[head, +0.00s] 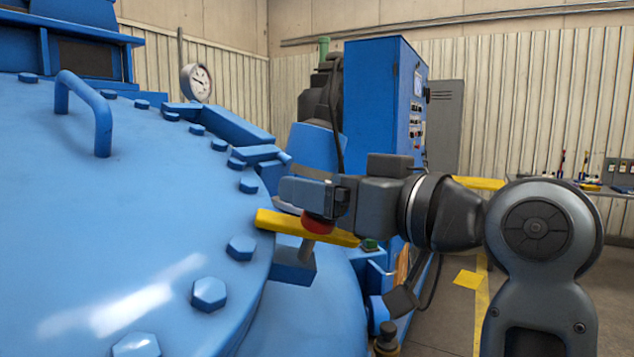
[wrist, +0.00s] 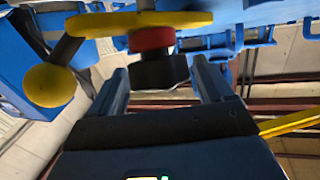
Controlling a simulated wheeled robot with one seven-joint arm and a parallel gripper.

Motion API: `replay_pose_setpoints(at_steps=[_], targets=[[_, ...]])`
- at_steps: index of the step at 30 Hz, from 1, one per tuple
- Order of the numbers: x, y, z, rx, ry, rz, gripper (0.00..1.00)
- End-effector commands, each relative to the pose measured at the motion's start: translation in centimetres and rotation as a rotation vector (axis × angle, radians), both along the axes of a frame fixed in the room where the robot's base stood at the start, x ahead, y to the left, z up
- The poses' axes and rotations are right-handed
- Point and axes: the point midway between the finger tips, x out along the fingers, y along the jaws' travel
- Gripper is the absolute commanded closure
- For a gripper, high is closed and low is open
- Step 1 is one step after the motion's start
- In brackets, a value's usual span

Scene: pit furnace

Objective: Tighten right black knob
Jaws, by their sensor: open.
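The black knob (wrist: 160,70) sits below a red collar (wrist: 151,39) on a yellow bar (wrist: 120,20) in the wrist view. My gripper (wrist: 161,78) is open, with one finger on each side of the knob. Gaps show between the knob and both fingers. In the head view my gripper (head: 305,191) points left, just above the red collar (head: 318,224) and the yellow bar (head: 275,222). The black knob is hidden there, behind or between my fingers.
The large blue furnace lid (head: 130,190) with bolts (head: 209,293) and a handle (head: 102,125) fills the left. A blue control cabinet (head: 375,100) stands behind my arm. A yellow ball (wrist: 50,85) on a dark rod lies left of my fingers. Floor shows at lower right.

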Motion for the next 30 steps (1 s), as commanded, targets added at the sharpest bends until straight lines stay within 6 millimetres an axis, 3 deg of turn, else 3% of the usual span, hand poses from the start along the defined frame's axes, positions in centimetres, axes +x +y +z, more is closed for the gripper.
replay_pose_setpoints(at_steps=[6, 14, 30], targets=[[1.24, 1.09, 0.01, 0.000, 0.000, -0.001, 0.20], [1.33, 1.14, -0.02, -0.001, -0.001, -0.001, 0.20], [1.30, 1.14, -0.04, 0.000, 0.000, -0.001, 0.71]])
